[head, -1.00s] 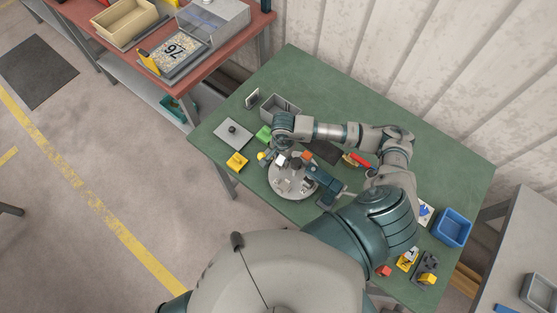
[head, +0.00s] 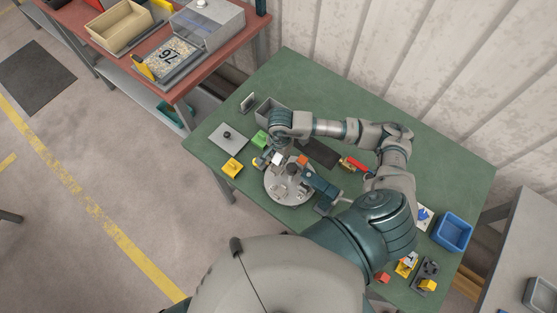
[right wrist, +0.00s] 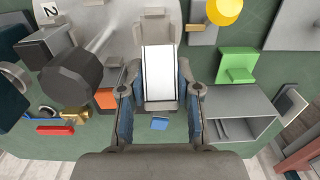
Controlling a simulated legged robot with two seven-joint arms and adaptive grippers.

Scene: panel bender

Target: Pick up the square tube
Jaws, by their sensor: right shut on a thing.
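The square tube (right wrist: 158,73) is a white, long, straight-sided piece that shows between the two fingers of my right gripper (right wrist: 158,100) in the right wrist view. The gripper is shut on it. In the head view the tube (head: 277,158) is a small white patch beside my right gripper (head: 266,161), above the far left edge of the round grey bender fixture (head: 288,190). My right forearm and wrist cover part of this area. My left gripper is not in view.
A blue bin (head: 453,232) stands at the right.

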